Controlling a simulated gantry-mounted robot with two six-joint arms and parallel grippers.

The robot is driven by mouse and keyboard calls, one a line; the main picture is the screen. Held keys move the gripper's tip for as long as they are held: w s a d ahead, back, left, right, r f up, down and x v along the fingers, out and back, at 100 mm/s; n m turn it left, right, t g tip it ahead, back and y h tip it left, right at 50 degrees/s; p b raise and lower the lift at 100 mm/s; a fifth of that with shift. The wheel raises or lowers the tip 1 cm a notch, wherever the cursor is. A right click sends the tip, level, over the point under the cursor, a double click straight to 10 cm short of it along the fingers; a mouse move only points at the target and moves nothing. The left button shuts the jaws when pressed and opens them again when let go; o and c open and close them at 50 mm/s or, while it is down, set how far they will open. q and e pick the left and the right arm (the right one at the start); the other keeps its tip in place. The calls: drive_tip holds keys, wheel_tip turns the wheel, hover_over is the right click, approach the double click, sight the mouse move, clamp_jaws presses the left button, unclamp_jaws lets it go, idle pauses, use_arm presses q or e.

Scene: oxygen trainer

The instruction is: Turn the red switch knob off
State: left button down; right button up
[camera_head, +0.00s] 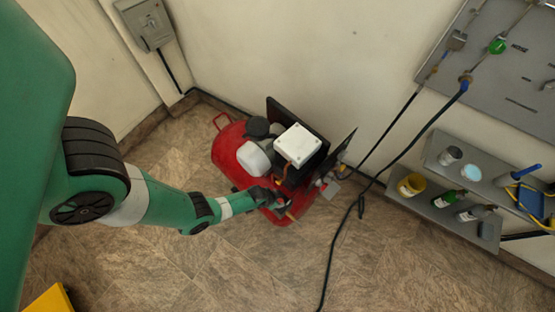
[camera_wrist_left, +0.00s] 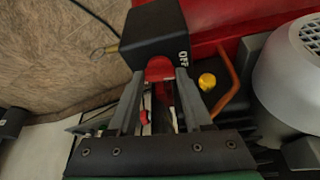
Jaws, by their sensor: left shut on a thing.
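The red switch knob (camera_wrist_left: 160,68) sits at the edge of a black switch box (camera_wrist_left: 156,34) marked OFF in the left wrist view. My left gripper (camera_wrist_left: 161,80) has its two grey fingers on either side of the knob, shut on it. In the head view my left gripper (camera_head: 268,195) reaches the front of the red compressor (camera_head: 228,150), and the knob cannot be made out there. How far the knob is turned is hard to tell. My right gripper is not in view.
A yellow knob (camera_wrist_left: 207,81) and a copper pipe (camera_wrist_left: 229,85) are close to the right finger. A white box (camera_head: 298,145) stands above the compressor. A black hose (camera_head: 341,234) crosses the tiled floor. A wall shelf (camera_head: 425,207) with bottles is at right.

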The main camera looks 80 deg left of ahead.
use_arm(q)
drive_tip(key=shift+d+n+g+y, duration=0.15)
drive_tip(key=shift+n+g+y, duration=0.15)
drive_tip(key=shift+n, duration=0.8)
drive_tip(key=shift+c, duration=1.6)
unclamp_jaws()
drive_tip(key=p+v, duration=0.7)
drive_tip(key=v, duration=0.4)
drive_tip(key=shift+r, duration=0.25)
drive_tip(key=shift+d, duration=0.1)
